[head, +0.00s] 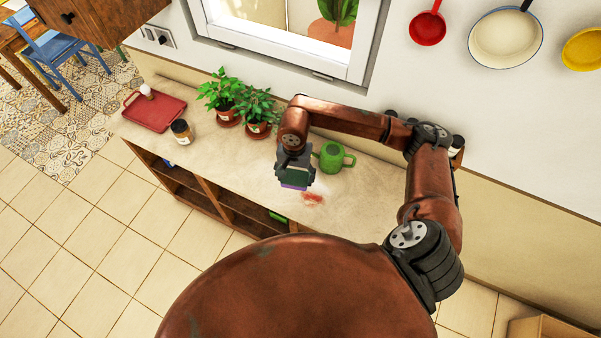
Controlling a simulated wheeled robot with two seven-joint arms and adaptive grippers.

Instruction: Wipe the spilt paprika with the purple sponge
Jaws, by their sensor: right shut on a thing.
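The spilt paprika (313,199) is a small reddish patch on the pale counter top, near its front edge. My right gripper (294,180) points down just to the left of the patch. It is shut on the purple sponge (293,187), of which only a thin purple strip shows beneath the gripper. I cannot tell whether the sponge touches the counter. My left gripper is not in view.
A green watering can (333,157) stands close behind the spill. Two potted plants (257,108), a jar (181,131) and a red tray (154,110) stand further left. The counter (215,160) between jar and gripper is clear. Pans hang on the wall.

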